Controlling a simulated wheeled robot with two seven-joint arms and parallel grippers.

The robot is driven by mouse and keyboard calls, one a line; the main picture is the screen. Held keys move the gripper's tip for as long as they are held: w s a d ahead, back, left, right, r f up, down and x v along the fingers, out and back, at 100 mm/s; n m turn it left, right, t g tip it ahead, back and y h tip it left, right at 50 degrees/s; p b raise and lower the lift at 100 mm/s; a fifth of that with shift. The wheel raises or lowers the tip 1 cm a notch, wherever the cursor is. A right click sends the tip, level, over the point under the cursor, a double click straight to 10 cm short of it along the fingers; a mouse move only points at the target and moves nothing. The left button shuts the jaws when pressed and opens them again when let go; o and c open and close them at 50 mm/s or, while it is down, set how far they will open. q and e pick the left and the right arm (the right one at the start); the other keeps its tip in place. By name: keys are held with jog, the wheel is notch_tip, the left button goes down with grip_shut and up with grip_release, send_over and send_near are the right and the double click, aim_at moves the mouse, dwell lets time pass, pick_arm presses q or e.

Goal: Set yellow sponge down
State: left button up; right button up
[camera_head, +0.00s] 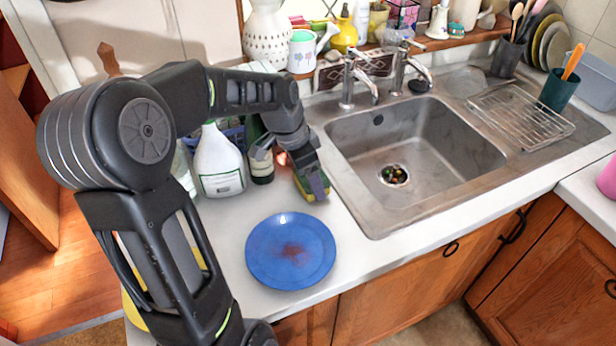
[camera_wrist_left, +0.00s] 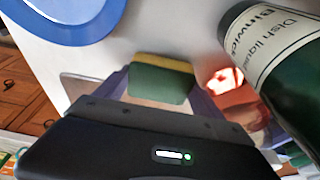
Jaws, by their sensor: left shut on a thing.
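My left gripper (camera_head: 312,186) is low over the counter, left of the sink. In the left wrist view, the yellow sponge (camera_wrist_left: 162,80) with its green side shows between the fingers, and the gripper is shut on it. In the head view the gripper mostly hides the sponge; a little yellow shows at the fingertips. I cannot tell whether the sponge touches the counter (camera_head: 350,228). My right gripper is not in view.
A blue plate (camera_head: 290,251) with a brown stain lies in front of the gripper. A dark green dish-liquid bottle (camera_wrist_left: 275,50) stands close beside it, with a white spray bottle (camera_head: 219,163) further left. The sink (camera_head: 410,150) is to the right. Counter between plate and sink is clear.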

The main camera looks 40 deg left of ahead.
pick_arm(q)
jog(key=shift+w+a+f, duration=0.15)
jog(key=shift+a+f, duration=0.2)
jog(key=shift+f, duration=0.05)
jog(key=shift+r, duration=0.1)
jog(key=o, duration=1.2)
jog(key=shift+f, duration=0.2)
jog(key=shift+c, duration=0.2)
jog(key=v, duration=1.2)
jog(key=shift+b, duration=0.3)
jog(key=shift+r, duration=0.15)
